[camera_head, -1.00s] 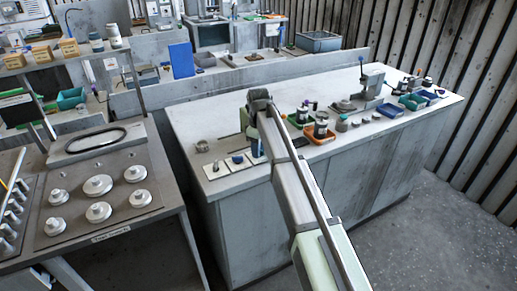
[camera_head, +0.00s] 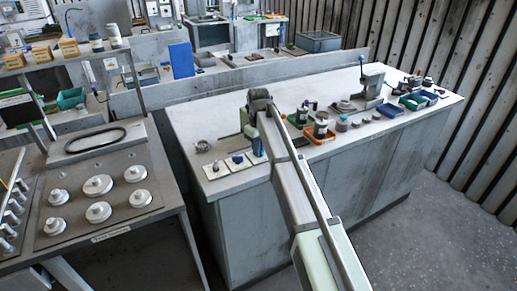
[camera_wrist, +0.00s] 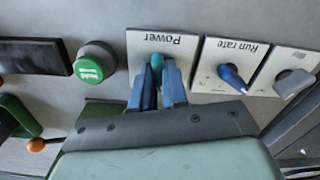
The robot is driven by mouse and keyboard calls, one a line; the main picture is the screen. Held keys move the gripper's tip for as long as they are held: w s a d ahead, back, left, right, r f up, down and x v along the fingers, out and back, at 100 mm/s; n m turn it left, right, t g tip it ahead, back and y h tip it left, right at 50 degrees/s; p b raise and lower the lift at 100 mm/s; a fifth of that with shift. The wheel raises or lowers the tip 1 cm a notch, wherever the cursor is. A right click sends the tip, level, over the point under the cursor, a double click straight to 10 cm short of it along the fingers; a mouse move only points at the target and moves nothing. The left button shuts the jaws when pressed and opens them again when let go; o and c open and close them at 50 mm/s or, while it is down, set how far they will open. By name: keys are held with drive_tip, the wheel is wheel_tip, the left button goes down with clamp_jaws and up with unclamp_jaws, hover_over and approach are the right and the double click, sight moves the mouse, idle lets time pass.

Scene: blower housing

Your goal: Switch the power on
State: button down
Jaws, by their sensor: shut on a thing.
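The Power plate (camera_wrist: 135,45) is a white square whose label reads upside down in the wrist view. It carries a teal knob (camera_wrist: 157,62). My gripper (camera_wrist: 158,76) has its two blue fingers on either side of this knob and is shut on it. The fingers hide the lower part of the knob. In the head view, my arm and gripper hide most of this spot, and a blue finger (camera_head: 257,147) shows at the left end of the bench.
Beside the Power plate are a Run rate plate with a blue knob (camera_wrist: 232,77), another plate with a grey knob (camera_wrist: 293,82), a green button (camera_wrist: 90,66) and a dark panel (camera_wrist: 30,57). An orange-tipped lever (camera_wrist: 38,144) is at lower left. Trays and parts crowd the bench's right side.

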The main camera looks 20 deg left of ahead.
drive_tip(key=shift+m, duration=0.4)
drive_tip(key=m, duration=0.4)
drive_tip(key=shift+m, duration=0.4)
drive_tip(key=m, duration=0.4)
idle(0.3)
drive_tip(key=c, duration=1.2)
unclamp_jaws()
drive_tip(key=shift+c, duration=0.2)
